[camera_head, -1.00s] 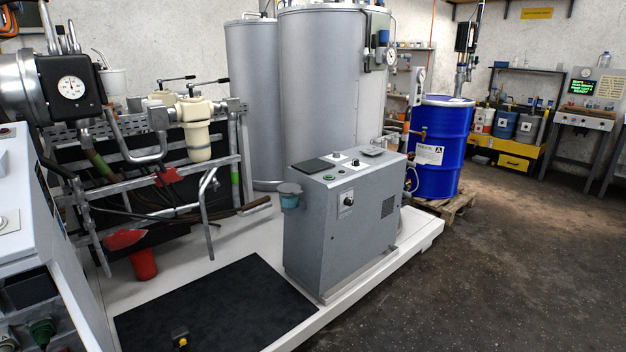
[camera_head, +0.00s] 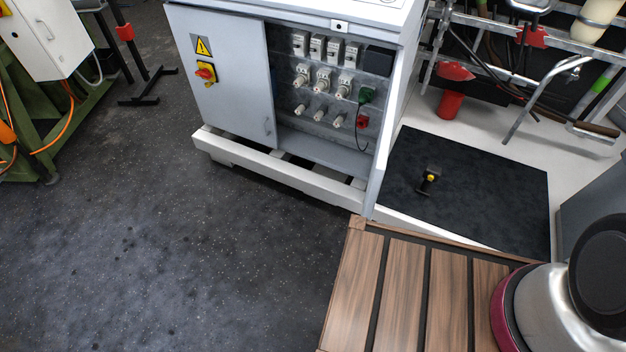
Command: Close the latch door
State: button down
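A light grey cabinet stands at top centre of the head view. The right half is uncovered, showing rows of connectors (camera_head: 322,85) inside. A narrow pale panel (camera_head: 382,150), seen nearly edge-on at the right side of this opening, looks like a door standing open. I cannot make out a latch on it. My gripper is not in view; only a silver, dark-capped part of my arm shows at lower right.
A dark mat (camera_head: 465,195) with a small black-yellow object (camera_head: 429,181) lies on the white platform right of the cabinet. A red container (camera_head: 450,103) stands behind it. Green machinery (camera_head: 35,130) is at upper left. The dark floor (camera_head: 190,260) before the cabinet is clear.

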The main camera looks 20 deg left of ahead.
aim_at(378, 170)
jog(key=i+l+u, duration=0.25)
jog(key=u, duration=0.15)
jog(key=i+l+u, duration=0.15)
jog(key=l+u, duration=0.2)
jog(key=i+l+u, duration=0.15)
jog(key=l+u, duration=0.25)
jog(key=k+j+z, duration=0.15)
jog(key=k+j, duration=0.3)
jog(key=k+j+z, duration=0.15)
jog(key=k+j, duration=0.25)
jog(key=k, duration=0.2)
